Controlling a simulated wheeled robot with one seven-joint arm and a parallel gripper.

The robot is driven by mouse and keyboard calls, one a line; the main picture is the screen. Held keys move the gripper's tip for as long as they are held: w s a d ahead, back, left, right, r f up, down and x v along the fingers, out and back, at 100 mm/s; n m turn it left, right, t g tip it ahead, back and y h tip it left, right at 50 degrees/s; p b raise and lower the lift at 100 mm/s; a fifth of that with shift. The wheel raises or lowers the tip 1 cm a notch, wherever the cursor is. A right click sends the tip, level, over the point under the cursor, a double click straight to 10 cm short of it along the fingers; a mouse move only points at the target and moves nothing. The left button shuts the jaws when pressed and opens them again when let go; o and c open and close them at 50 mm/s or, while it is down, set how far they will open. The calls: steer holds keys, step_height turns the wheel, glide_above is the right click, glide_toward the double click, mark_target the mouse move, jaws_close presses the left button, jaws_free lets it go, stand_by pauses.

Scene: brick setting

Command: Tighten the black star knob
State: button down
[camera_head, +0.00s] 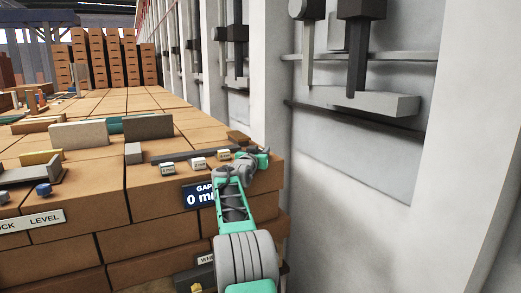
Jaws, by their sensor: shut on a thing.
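My gripper (250,161) is at the front right corner of the brick top, beside the right end of a long dark bar (180,154). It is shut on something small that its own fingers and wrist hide. I cannot make out the black star knob; the place around my fingertips is too small and covered to tell its shape. A dark blue sign (197,195) reading "GAP" and "0", its right part covered by my arm, is on the brick face just below the gripper.
Small pale labelled blocks (199,163) stand along the bar. Grey and pale slabs (79,135) stand farther left, with a blue knob-like piece (43,189) at the front left. A white wall (268,100) rises close on the right. Stacked bricks (113,58) are at the back.

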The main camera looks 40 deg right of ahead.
stand_by(0.4)
steer(key=c, duration=1)
jaws_free()
steer(key=b+v, duration=0.1)
steer(key=v, duration=0.6)
steer(key=shift+s+a, duration=0.1)
steer(key=shift+a, duration=0.3)
